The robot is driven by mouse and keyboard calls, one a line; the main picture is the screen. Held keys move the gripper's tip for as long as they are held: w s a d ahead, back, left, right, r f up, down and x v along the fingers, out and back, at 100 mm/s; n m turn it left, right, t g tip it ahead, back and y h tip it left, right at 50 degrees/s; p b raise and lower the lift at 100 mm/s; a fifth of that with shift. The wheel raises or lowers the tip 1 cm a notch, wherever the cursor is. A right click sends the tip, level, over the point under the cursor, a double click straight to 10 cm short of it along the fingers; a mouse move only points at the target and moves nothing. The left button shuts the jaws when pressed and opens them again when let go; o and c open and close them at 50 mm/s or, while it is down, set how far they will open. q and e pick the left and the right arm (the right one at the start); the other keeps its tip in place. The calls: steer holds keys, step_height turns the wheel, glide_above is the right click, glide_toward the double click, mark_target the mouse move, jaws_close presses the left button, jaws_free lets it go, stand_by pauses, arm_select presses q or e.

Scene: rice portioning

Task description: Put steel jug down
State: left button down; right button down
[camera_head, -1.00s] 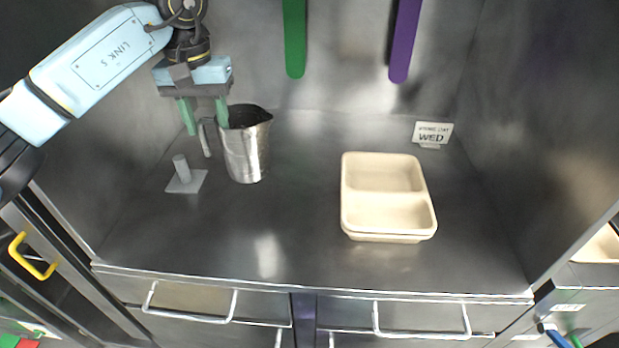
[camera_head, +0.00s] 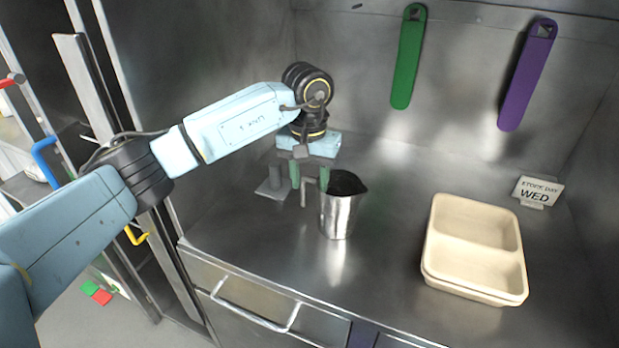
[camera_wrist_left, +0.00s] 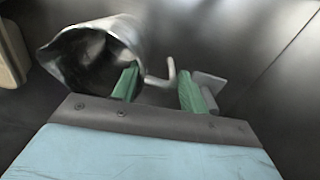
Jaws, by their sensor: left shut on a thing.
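The steel jug (camera_head: 339,214) is upright at the left part of the metal counter, with a dark opening at its top. It also shows in the left wrist view (camera_wrist_left: 97,60). My left gripper (camera_head: 309,178) points down beside the jug, on its left. Its green fingers are on either side of the jug's handle (camera_wrist_left: 160,78), and it is shut on the jug by that handle. The jug's base is at or very close to the counter (camera_head: 385,270); I cannot tell whether it touches. My right gripper is not in view.
A grey stand with a short post (camera_head: 273,187) is left of the jug, behind my gripper. A beige two-compartment tray (camera_head: 474,250) is to the right. A "WED" sign (camera_head: 537,191) stands behind it. Green (camera_head: 408,60) and purple (camera_head: 527,78) strips hang on the back wall.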

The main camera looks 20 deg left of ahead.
arm_select(q)
steer(key=c, duration=0.7)
jaws_free()
steer(key=shift+c, duration=0.2)
step_height(320, 180, up, 12)
steer(key=shift+a, duration=0.1)
